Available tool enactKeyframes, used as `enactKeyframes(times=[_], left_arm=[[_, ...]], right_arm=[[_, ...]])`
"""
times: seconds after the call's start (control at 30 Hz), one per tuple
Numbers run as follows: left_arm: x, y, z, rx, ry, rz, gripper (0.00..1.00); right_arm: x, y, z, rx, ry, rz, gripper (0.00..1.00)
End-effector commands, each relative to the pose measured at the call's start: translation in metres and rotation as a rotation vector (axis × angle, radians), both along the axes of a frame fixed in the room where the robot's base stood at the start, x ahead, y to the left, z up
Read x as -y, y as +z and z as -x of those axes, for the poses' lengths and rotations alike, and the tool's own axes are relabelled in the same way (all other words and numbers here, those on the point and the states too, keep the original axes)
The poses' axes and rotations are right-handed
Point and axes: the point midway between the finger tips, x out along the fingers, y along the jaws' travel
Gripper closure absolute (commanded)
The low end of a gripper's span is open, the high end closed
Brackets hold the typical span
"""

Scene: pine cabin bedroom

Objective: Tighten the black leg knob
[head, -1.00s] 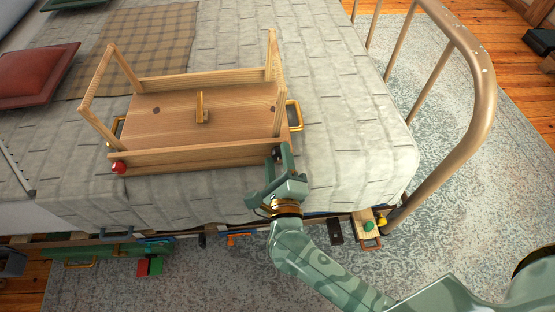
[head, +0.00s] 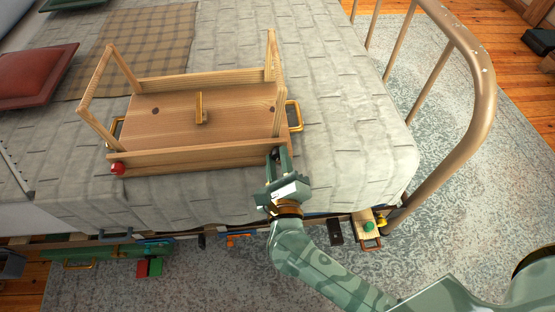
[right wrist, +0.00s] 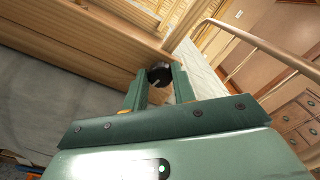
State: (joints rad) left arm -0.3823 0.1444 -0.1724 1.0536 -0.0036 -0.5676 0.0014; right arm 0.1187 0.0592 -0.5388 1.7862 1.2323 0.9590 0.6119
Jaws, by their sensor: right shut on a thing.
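The wooden bed tray (head: 170,117) lies upside down on the bed, its leg frames standing up. The black leg knob (right wrist: 159,76) is at the tray's near right corner, between my right gripper's fingertips. My right gripper (head: 278,156) is shut on this knob, reaching in from the near side; it also shows in the right wrist view (right wrist: 157,80). In the head view the fingers mostly hide the black knob. A red knob (head: 118,168) sits at the near left corner.
The quilted bed (head: 345,120) has free room right of the tray. A curved metal bed rail (head: 483,90) stands at the right. A red cushion (head: 36,74) lies far left. Below the bed edge are a green knob (head: 368,226) on a wooden block and several small items.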

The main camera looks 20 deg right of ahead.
Motion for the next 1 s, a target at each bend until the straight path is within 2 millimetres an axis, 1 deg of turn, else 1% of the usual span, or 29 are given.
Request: enactKeyframes(times=[0.13, 0.2, 0.47, 0.77, 1.0], left_arm=[[0.001, 0.000, -0.009, 0.009, -0.007, 0.000, 1.00], [0.000, 0.002, -0.018, 0.019, -0.017, -0.006, 1.00], [0.003, 0.008, -0.046, 0.041, -0.051, -0.016, 1.00], [0.005, 0.024, -0.091, 0.077, -0.106, -0.043, 1.00], [0.005, 0.047, -0.132, 0.114, -0.153, -0.077, 1.00]], right_arm=[[0.000, -0.002, 0.000, 0.035, 0.002, -0.129, 0.96], [0.000, -0.002, 0.000, 0.053, 0.001, -0.194, 0.96], [0.001, -0.003, 0.001, 0.121, 0.000, -0.432, 0.96], [0.001, -0.004, 0.001, 0.199, 0.000, -0.708, 0.96], [0.002, -0.005, 0.001, 0.258, -0.002, -0.912, 0.96]])
